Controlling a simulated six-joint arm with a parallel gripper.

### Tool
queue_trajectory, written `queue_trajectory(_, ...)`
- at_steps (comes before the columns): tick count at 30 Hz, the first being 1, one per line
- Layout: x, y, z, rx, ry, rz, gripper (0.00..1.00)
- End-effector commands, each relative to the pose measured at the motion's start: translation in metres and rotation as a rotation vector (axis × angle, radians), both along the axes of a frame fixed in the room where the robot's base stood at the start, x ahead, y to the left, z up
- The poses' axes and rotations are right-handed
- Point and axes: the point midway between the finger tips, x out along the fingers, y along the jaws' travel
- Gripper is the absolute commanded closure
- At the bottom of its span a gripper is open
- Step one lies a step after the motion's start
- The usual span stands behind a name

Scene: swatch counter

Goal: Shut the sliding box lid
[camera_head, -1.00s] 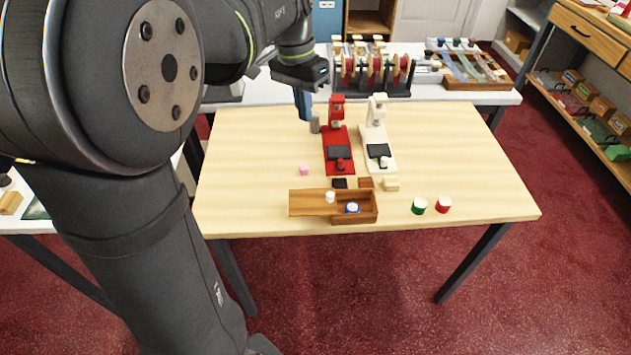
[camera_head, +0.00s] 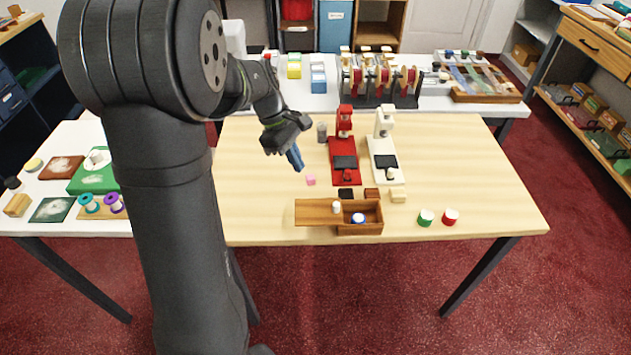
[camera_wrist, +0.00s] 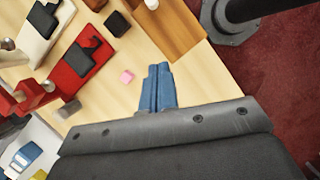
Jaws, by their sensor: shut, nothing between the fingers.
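The wooden box (camera_head: 371,228) sits near the table's front edge in the head view. Its lid (camera_head: 313,213) is slid out to the left, leaving the right part of the box open. A small white knob (camera_head: 337,207) stands on the lid's right end. A blue-and-white round item (camera_head: 358,218) shows in the opening. My gripper (camera_head: 299,166) is shut and empty, above the table behind and left of the box. In the wrist view its blue fingers (camera_wrist: 159,88) are together, and the wooden lid (camera_wrist: 172,27) shows at the top, apart from them.
A pink cube (camera_head: 311,180) lies close to my gripper. A red press (camera_head: 344,150) and a white press (camera_head: 385,150) stand behind the box. Black (camera_head: 346,193), brown (camera_head: 371,193) and cream (camera_head: 398,195) blocks lie behind it. Green (camera_head: 426,217) and red (camera_head: 450,216) tubs stand right. The table left of the lid is clear.

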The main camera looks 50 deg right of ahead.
Motion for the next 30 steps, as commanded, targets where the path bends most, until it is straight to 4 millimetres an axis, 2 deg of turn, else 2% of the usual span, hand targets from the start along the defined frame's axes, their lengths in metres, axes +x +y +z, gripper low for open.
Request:
queue_trajectory(5, -0.011, -0.002, -0.026, 0.004, 0.004, -0.003, 1.00)
queue_trajectory(15, -0.036, -0.010, -0.092, 0.004, 0.002, -0.005, 1.00)
queue_trajectory(21, -0.063, -0.020, -0.088, 0.000, 0.000, -0.006, 1.00)
queue_trajectory(30, -0.072, -0.023, -0.088, -0.001, 0.000, -0.004, 1.00)
